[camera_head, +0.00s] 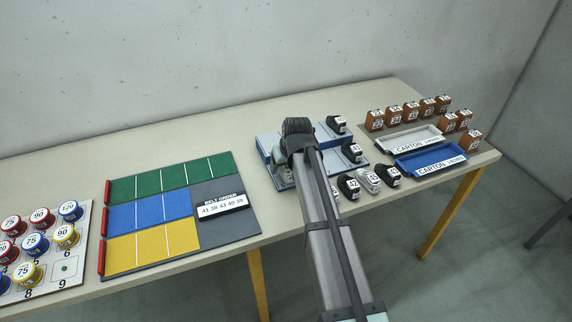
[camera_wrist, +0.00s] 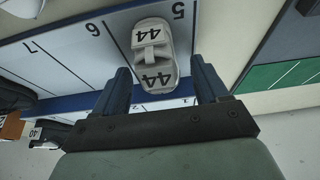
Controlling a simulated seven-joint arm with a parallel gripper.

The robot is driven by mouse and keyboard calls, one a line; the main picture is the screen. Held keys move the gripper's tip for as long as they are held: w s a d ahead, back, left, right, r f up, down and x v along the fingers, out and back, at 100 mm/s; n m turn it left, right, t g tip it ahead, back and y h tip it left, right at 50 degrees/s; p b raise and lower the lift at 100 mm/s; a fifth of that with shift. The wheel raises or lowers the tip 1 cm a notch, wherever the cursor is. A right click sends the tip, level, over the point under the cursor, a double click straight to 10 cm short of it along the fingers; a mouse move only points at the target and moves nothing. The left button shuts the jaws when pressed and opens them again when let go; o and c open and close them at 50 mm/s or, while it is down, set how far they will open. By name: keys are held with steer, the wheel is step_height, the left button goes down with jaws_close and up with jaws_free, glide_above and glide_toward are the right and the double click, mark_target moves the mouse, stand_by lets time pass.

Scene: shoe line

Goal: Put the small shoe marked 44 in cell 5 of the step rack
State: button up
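The small light-grey shoe marked 44 (camera_wrist: 154,52) lies on the step rack (camera_wrist: 65,60) in the wrist view. It is on the light surface by the number 5, with the dividing line between it and the 6 side. My gripper (camera_wrist: 161,68) is open around it, one finger on each side, with a gap visible between each finger and the shoe. In the head view my arm and wrist hide the middle of the step rack (camera_head: 268,141) and shoe 44.
Black shoes (camera_head: 351,152) stand on the rack's right side. Several shoes, one a grey shoe (camera_head: 370,180), stand in front. A coloured belt board (camera_head: 229,225) lies left.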

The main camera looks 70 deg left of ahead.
steer(key=v, duration=1.2)
steer(key=shift+r, duration=0.2)
